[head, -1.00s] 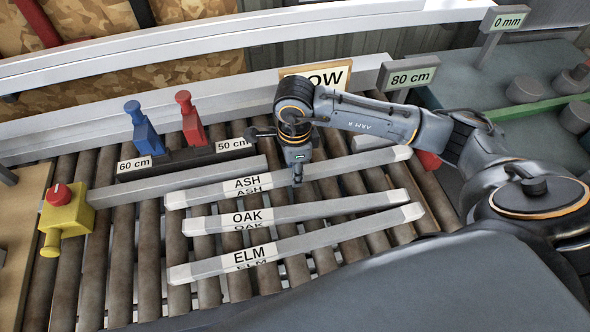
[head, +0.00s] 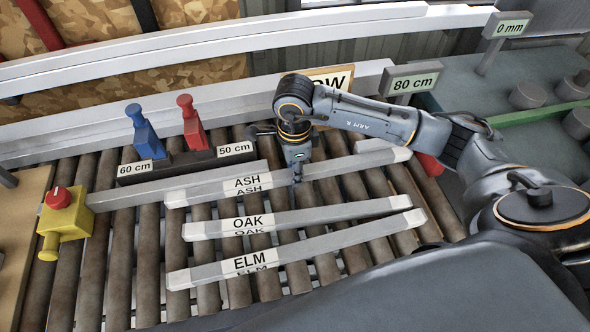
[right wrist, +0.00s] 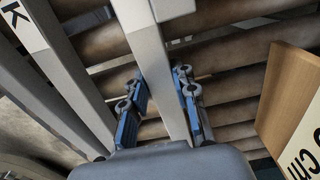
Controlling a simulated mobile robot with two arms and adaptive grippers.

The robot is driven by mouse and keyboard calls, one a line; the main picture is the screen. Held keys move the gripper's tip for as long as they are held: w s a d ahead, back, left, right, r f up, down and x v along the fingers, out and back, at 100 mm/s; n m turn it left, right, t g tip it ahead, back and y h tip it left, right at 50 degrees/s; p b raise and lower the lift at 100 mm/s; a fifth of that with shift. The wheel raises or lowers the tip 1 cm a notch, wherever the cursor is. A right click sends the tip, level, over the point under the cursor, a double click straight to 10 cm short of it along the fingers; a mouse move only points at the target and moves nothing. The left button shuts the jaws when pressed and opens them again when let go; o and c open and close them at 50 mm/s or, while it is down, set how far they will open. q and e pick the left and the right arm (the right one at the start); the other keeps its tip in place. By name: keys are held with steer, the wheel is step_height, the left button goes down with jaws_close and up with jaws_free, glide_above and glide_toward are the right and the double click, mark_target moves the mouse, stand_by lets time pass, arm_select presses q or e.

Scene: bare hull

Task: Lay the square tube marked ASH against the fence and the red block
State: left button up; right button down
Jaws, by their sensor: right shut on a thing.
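The grey square tube marked ASH (head: 220,190) lies slanting across the rollers, its pale right end near a red block (head: 430,167) partly hidden by my arm. My right gripper (head: 297,178) points down and is shut on the tube near its middle; in the right wrist view the tube (right wrist: 165,75) runs between the blue-sided fingers (right wrist: 160,90). A low grey fence bar (head: 130,197) runs just behind the tube, and a second piece (head: 372,145) shows right of my gripper. Whether tube and fence touch, I cannot tell. My left gripper is out of view.
Tubes marked OAK (head: 310,217) and ELM (head: 320,250) lie in front on the rollers. A yellow block with a red knob (head: 62,215) stands left. Blue (head: 147,135) and red (head: 192,125) knobbed pieces stand behind in a dark holder.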

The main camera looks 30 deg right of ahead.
mark_target(305, 170)
steer(key=shift+s+d+b, duration=0.25)
steer(key=shift+d+b, duration=0.1)
steer(key=shift+d, duration=0.85)
steer(key=c, duration=1)
jaws_free()
step_height(305, 170, up, 12)
steer(key=shift+r, duration=0.1)
steer(key=shift+s+a, duration=0.1)
steer(key=shift+s, duration=0.05)
